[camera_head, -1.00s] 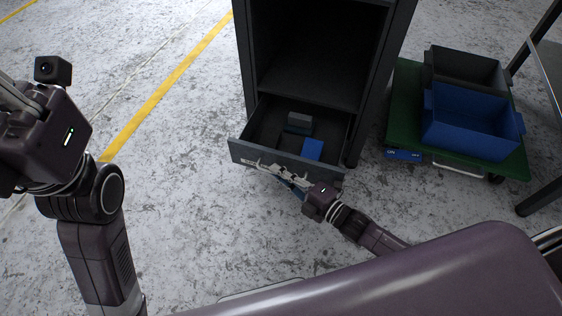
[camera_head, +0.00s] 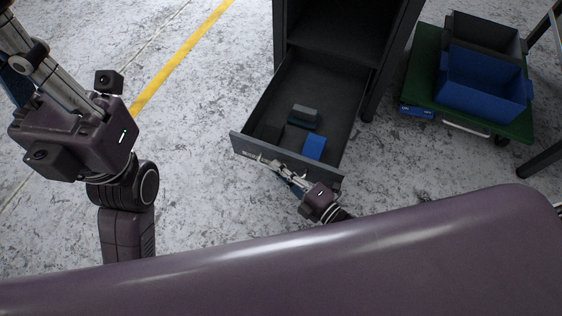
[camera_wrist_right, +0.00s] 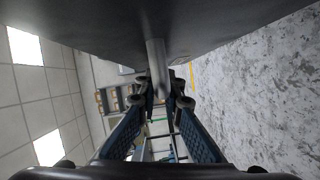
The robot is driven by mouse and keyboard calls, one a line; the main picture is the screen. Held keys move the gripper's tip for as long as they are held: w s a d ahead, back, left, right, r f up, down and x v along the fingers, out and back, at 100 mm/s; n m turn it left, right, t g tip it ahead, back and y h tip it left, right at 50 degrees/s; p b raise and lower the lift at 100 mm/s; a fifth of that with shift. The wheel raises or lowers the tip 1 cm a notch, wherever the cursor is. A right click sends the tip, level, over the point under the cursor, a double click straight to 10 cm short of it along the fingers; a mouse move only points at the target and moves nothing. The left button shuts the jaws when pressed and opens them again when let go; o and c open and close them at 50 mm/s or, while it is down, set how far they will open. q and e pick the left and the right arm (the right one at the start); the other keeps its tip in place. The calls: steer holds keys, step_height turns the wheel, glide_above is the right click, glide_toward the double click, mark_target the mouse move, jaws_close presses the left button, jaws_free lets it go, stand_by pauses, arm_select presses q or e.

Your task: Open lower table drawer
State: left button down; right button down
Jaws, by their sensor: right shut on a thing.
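The lower drawer (camera_head: 268,101) of the dark grey cabinet is pulled far out in the head view. In the right wrist view the metal handle bar (camera_wrist_right: 156,62) runs between the fingertips, under the dark panel. My left arm is at the left of the head view; its fingers are out of frame.
The cabinet's open compartment (camera_head: 340,45) is above the drawer. At the right, a green cart (camera_head: 426,75) carries a blue crate (camera_head: 484,88) and a grey crate (camera_head: 486,32). Bare concrete floor lies left of the drawer.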

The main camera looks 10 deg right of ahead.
steer(key=shift+s, duration=0.15)
steer(key=c, duration=2.1)
jaws_free()
steer(key=shift+s, duration=0.1)
steer(key=v, duration=0.7)
steer(key=shift+s+d, duration=0.1)
steer(key=shift+d, duration=0.05)
steer(key=shift+s, duration=0.1)
